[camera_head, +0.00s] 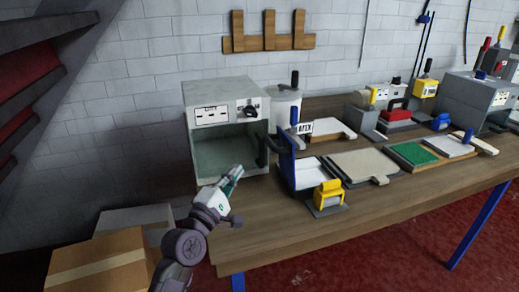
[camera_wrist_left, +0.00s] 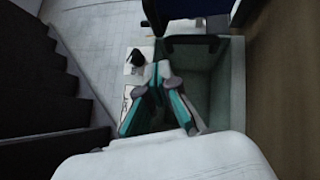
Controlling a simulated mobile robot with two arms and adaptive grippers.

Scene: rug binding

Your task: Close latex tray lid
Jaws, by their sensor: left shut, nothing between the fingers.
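The latex tray (camera_head: 308,174) sits on the wooden bench, with a pale inside and blue edges. A blue panel (camera_head: 286,160), which looks like its lid, stands raised at the tray's left side. A small sign that seems to read LATEX (camera_head: 305,128) is behind it. My left gripper (camera_head: 237,172) is shut and empty, in front of the grey box machine's open front, left of the tray and apart from it. In the left wrist view its fingers (camera_wrist_left: 158,72) meet at the tips, over the machine's pale green cavity. My right gripper is not in view.
The grey box machine (camera_head: 205,88) stands left of the tray; a black handle (camera_head: 263,151) lies between them. A yellow roller tool (camera_head: 328,192) is close in front of the tray. A pale board (camera_head: 362,164) lies to its right. The bench's front strip is clear.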

